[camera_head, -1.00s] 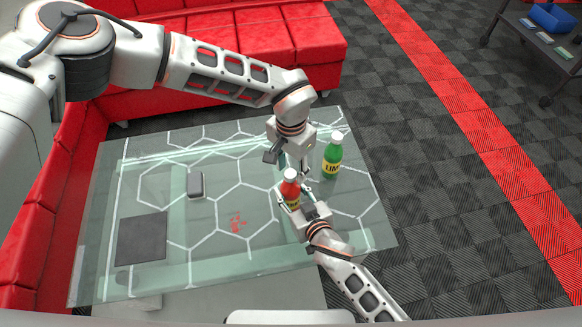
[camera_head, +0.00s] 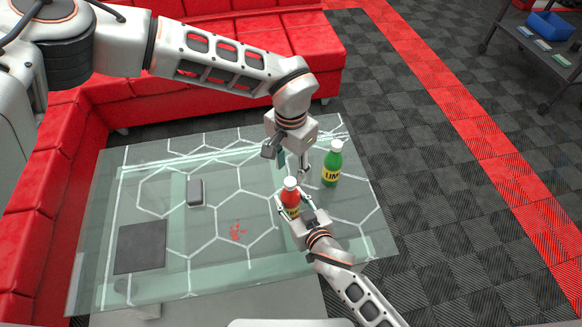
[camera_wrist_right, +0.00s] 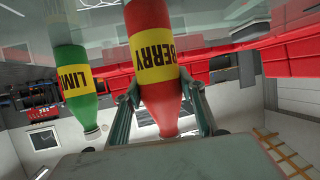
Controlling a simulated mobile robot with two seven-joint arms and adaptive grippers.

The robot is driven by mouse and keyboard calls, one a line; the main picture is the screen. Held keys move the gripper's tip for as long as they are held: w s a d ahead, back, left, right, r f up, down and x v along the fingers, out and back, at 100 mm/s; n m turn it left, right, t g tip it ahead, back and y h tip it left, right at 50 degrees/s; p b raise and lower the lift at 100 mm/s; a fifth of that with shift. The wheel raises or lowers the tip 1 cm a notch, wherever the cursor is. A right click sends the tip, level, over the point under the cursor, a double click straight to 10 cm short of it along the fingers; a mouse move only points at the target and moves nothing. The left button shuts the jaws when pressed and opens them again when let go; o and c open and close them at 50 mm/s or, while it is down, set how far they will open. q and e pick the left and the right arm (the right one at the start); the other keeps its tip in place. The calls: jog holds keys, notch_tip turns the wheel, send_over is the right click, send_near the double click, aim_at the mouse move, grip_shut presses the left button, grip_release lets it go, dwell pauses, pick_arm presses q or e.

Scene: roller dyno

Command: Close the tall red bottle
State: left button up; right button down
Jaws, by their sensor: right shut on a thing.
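The tall red bottle (camera_head: 290,199) stands upright at the right part of the glass table, with a white top in the head view. In the right wrist view the red bottle (camera_wrist_right: 154,75) shows a yellow "BERRY" label, and its top end is hidden behind my gripper. My right gripper (camera_head: 292,207) is shut on the red bottle's body; its fingers lie on both sides of it in the wrist view. My left gripper (camera_head: 292,168) is just above the bottle's top, fingers apart, with nothing visible between them.
A green bottle (camera_head: 331,169) with a yellow lime label and white cap stands close right of both grippers. A grey box (camera_head: 195,192) and a dark square (camera_head: 141,248) are on the table's left. A red sofa (camera_head: 240,35) borders the back and left.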

pick_arm(q)
jog(key=n, duration=0.4)
jog(key=shift+s+d+r, duration=0.1)
jog(key=shift+s+d, duration=0.05)
jog(key=shift+s, duration=0.05)
jog(key=n, duration=0.5)
jog(key=shift+s+d+r+n, duration=0.1)
jog(key=shift+s+r+n, duration=0.05)
jog(key=shift+n, duration=0.25)
jog(key=n, duration=0.5)
jog(key=shift+s+d+r+n, duration=0.1)
jog(key=shift+r+n, duration=0.1)
jog(key=shift+n, duration=0.1)
jog(key=n, duration=0.5)
jog(key=shift+r, duration=0.2)
jog(key=n, duration=0.6)
jog(key=shift+r, duration=0.25)
jog(key=n, duration=0.5)
jog(key=shift+r+n, duration=0.25)
jog(key=shift+n, duration=0.15)
jog(key=n, duration=0.5)
jog(key=shift+w+a+r, duration=0.2)
jog(key=shift+a+r, duration=0.05)
jog(key=shift+a, duration=0.05)
jog(key=n, duration=0.4)
jog(key=shift+w+a+r+n, duration=0.15)
jog(key=shift+r+n, duration=0.05)
jog(key=shift+n, duration=0.2)
